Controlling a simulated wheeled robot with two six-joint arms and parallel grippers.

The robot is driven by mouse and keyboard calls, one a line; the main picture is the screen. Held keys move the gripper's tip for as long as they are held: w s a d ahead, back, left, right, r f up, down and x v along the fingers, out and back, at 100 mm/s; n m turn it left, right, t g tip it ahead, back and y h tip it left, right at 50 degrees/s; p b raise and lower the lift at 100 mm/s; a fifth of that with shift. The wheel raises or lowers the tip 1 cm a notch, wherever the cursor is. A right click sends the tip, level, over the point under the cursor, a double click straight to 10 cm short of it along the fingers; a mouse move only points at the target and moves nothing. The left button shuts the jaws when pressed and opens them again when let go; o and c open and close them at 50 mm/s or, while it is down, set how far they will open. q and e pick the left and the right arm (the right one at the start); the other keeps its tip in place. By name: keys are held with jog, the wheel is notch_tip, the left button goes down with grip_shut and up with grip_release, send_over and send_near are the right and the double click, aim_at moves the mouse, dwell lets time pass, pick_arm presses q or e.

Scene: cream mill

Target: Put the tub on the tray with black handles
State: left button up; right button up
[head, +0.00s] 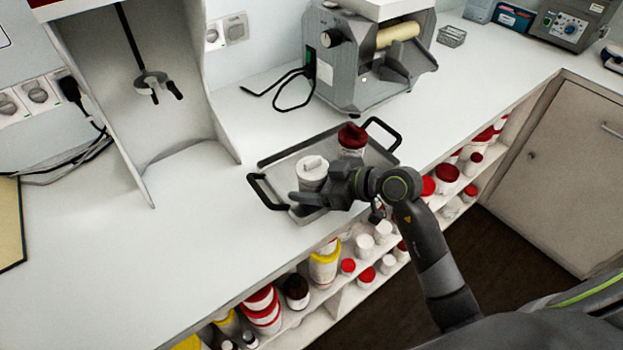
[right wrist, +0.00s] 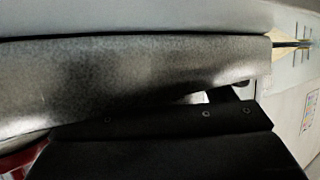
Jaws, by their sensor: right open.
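The grey tray (head: 378,154) with black handles lies on the white worktop near its front edge. A white tub (head: 312,168) with a white lid stands upright on the tray's left part. A white jar with a dark red lid (head: 352,136) stands behind it to the right, also on the tray. My right gripper (head: 300,198) is open at the front side of the white tub, low over the tray; its finger hides the tub's lower part. I cannot tell whether it touches the tub. The right wrist view shows a dark finger (right wrist: 170,135) close to a grey surface. My left gripper is not in view.
A grey machine (head: 365,60) with a roller stands behind the tray, its black cable on the worktop. A white hood with a stirrer (head: 155,85) is at the left. Shelves with several red-lidded jars (head: 446,174) lie below the front edge. The worktop left of the tray is clear.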

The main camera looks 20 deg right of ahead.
jog(key=shift+r, duration=0.15)
jog(key=v, duration=1.2)
jog(key=shift+p, duration=0.35)
